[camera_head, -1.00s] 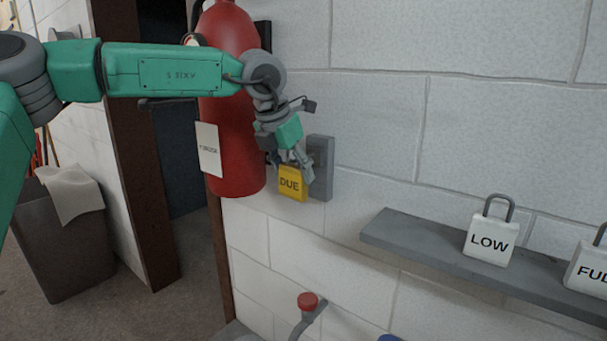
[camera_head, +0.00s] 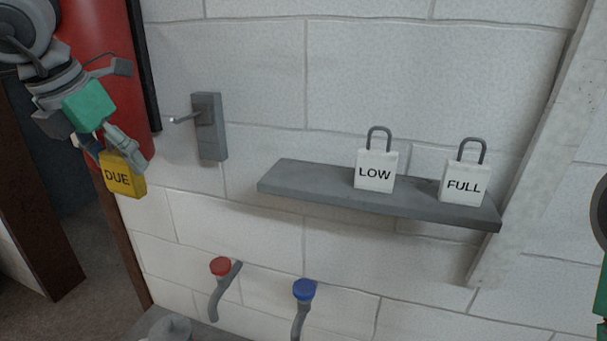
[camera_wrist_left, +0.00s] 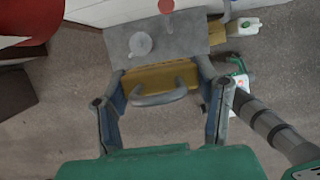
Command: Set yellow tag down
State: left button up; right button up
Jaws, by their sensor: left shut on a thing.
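The yellow tag (camera_head: 124,177), marked DUE and shaped like a padlock, hangs upright from my left gripper (camera_head: 122,149) at the left of the head view.
A grey wall hook (camera_head: 209,127) is empty, right of the tag. A grey shelf (camera_head: 310,185) holds white LOW (camera_head: 375,180) and FULL (camera_head: 464,186) tags; its left part is bare. Below are a red-capped valve (camera_head: 220,266) and a blue-capped valve (camera_head: 304,289).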

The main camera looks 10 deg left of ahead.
pick_arm(q)
jog(key=w+d+r+p, duration=0.3)
jog(key=w+d+r, duration=0.4)
jog(key=w, duration=0.1)
jog(key=p, duration=0.4)
send_over(296, 176)
notch_tip(296, 176, down, 8)
jog(key=shift+r, duration=0.1)
jog(key=shift+w+d+f, duration=0.1)
jog(key=shift+d+f, duration=0.1)
jog(key=shift+f, duration=0.25)
jog(key=o, duration=1)
jog(key=shift+a+f, duration=0.1)
jog(key=shift+o, duration=1.3)
jog(key=shift+a, duration=0.15)
